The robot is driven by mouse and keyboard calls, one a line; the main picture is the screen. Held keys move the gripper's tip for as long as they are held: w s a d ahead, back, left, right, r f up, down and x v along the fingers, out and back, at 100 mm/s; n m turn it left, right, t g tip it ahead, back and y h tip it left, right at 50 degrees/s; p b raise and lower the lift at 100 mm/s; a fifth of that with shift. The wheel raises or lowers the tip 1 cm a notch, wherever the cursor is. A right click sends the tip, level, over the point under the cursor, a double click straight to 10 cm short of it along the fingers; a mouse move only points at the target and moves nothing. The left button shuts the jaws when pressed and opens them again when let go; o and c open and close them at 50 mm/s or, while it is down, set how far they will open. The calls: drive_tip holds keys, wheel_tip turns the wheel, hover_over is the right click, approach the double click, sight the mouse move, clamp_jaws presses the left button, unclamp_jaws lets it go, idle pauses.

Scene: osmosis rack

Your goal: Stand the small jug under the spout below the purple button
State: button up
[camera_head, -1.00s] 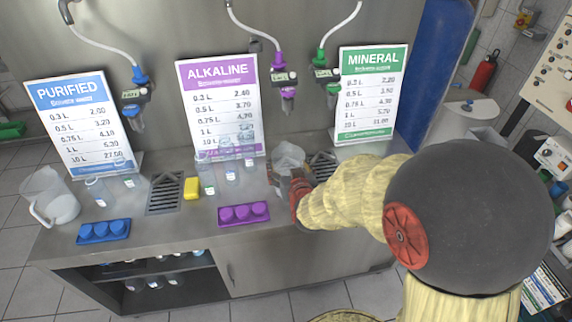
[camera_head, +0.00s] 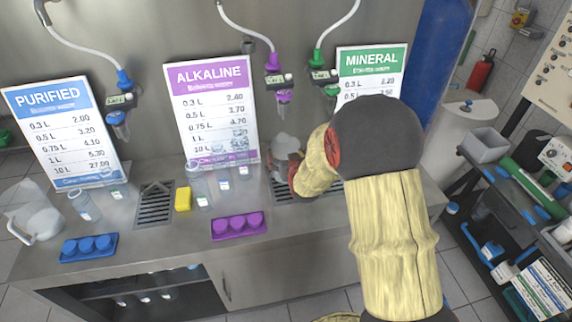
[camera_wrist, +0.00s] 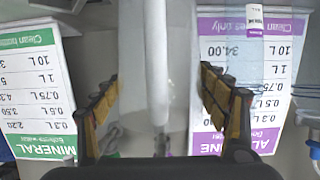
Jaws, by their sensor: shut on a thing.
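The small clear jug (camera_head: 286,146) is held at the back of the counter, below the purple spout (camera_head: 284,98). My gripper (camera_head: 294,172) is shut on it, partly hidden behind my own wrist. In the wrist view the jug's pale, see-through side and handle (camera_wrist: 158,60) fill the middle between the two fingers (camera_wrist: 160,105). The purple button (camera_head: 272,61) is on the valve above that spout. A metal drain grate (camera_head: 283,195) lies in the counter below the jug. I cannot tell whether the jug's base touches it.
The green spout (camera_head: 331,91) hangs close on the right. Several clear bottles (camera_head: 199,188), a yellow sponge (camera_head: 183,199) and a purple cap tray (camera_head: 239,226) stand to the left. A larger jug (camera_head: 40,222) is at far left. The alkaline sign (camera_head: 210,110) leans behind.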

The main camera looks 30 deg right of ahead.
drive_tip(key=shift+w+d+f, duration=0.3)
drive_tip(key=shift+w+f, duration=0.2)
drive_tip(key=shift+f, duration=0.3)
wheel_tip(320, 180, down, 3)
drive_tip(key=shift+w+f+b, duration=0.1)
drive_tip(key=shift+f+b, duration=0.05)
drive_tip(key=shift+b, duration=0.65)
drive_tip(key=o, duration=0.7)
drive_tip(key=shift+f, duration=0.1)
drive_tip(key=o, duration=0.4)
drive_tip(key=shift+c, duration=0.2)
drive_tip(key=shift+o, duration=0.5)
